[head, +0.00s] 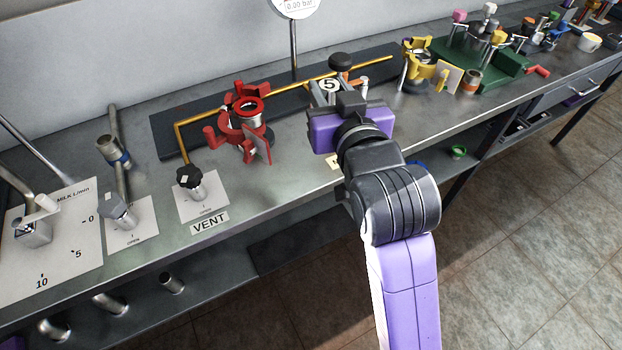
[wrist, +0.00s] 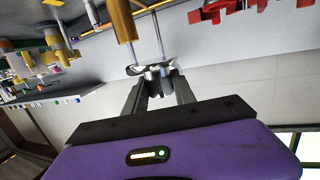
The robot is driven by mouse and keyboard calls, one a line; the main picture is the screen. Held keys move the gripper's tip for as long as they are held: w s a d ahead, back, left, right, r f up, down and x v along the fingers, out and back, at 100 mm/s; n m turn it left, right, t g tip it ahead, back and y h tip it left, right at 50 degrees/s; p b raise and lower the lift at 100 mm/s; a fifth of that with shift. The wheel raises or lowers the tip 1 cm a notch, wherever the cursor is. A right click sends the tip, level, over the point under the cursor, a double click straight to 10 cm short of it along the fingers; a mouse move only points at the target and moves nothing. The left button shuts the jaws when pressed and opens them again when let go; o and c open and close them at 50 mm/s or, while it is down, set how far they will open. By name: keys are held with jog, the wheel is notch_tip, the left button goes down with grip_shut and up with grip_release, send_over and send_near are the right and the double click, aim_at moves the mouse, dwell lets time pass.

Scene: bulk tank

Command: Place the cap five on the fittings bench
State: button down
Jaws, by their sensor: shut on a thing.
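The cap five (head: 330,84) shows in the head view as a small round white face marked 5, just beyond my purple gripper body. My gripper (head: 326,94) is shut on it, above the steel bench (head: 290,168). In the wrist view the fingers of my gripper (wrist: 158,82) close on a small pale, shiny piece (wrist: 150,70); its marking cannot be read there. The fingers and wrist hide part of the cap and the bench below. I cannot tell whether this bench is the fittings bench.
Left of my gripper stand a red clamp-like fitting (head: 240,128) and a black-knobbed valve (head: 190,178) by a VENT label (head: 209,222). A brass pipe (head: 290,82) runs behind. Yellow (head: 418,62) and green (head: 485,60) fixtures stand right. Bare bench lies near the front edge.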

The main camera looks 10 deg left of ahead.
aim_at(309, 173)
jog(key=s+a+r+y, duration=0.1)
jog(key=s+a+r, duration=0.1)
jog(key=a+r, duration=0.1)
jog(key=shift+n+g, duration=0.3)
jog(key=shift+n, duration=0.1)
notch_tip(309, 173, down, 19)
jog(key=b, duration=0.2)
jog(key=shift+w+a+f+b, duration=0.1)
jog(key=shift+a+f+b, duration=0.1)
jog(key=shift+b, duration=0.2)
jog(key=shift+f, duration=0.2)
jog(key=c, duration=1)
grip_release()
